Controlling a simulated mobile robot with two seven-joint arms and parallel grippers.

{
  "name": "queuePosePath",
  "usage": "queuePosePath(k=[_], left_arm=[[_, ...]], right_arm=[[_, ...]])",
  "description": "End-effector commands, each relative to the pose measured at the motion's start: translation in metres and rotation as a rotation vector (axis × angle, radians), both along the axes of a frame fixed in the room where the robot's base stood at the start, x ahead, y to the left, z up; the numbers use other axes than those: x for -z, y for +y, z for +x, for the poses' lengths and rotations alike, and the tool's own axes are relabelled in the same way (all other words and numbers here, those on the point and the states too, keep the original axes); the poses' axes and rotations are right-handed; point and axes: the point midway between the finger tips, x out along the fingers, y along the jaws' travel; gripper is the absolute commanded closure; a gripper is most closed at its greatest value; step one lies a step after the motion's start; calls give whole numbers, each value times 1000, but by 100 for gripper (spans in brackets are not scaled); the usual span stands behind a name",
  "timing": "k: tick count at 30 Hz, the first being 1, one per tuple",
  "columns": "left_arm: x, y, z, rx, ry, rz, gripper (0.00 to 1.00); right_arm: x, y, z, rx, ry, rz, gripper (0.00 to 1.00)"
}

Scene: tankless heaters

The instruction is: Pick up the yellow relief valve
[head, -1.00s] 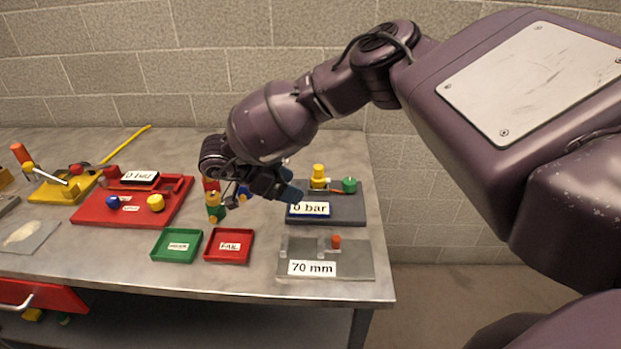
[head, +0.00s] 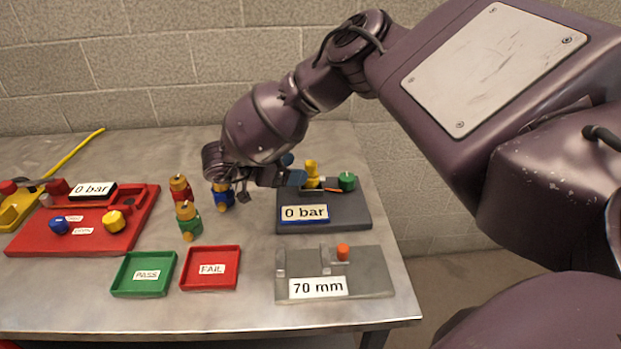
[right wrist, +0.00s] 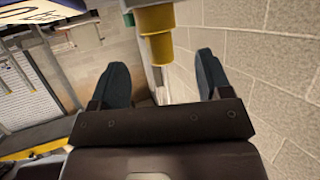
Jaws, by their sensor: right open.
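The yellow relief valve (head: 311,172) stands upright on the grey "0 bar" stand (head: 345,212) at the right of the bench. Its lower part is partly hidden in the head view. My right gripper (head: 292,168) is open and empty, its blue-tipped fingers just left of the valve. In the right wrist view the yellow valve (right wrist: 157,32) shows at the top centre, in line with the gap between the open fingers (right wrist: 162,68). I cannot tell whether a finger touches it. My left gripper is not in view.
A green knob (head: 347,181) sits right of the valve on the same stand. Several coloured valves (head: 188,222) stand left of my gripper. In front are a green PASS tray (head: 118,284), a red FAIL tray (head: 186,281) and a grey "70 mm" gauge (head: 370,285). A wall rises behind.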

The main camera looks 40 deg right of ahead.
Motion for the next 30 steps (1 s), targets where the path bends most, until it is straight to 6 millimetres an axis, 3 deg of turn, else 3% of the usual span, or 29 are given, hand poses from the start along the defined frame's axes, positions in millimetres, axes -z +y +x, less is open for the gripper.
queuePosePath(k=[5, 15, 23, 30], left_arm=[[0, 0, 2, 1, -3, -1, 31], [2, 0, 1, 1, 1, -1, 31], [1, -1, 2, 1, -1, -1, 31], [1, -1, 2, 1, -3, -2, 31]], right_arm=[[4, -9, -2, 0, 1, 1, 29], [19, -47, -9, 0, 2, 1, 29], [20, -50, -9, -2, 1, 1, 29], [20, -50, -9, -1, 2, 1, 66]])
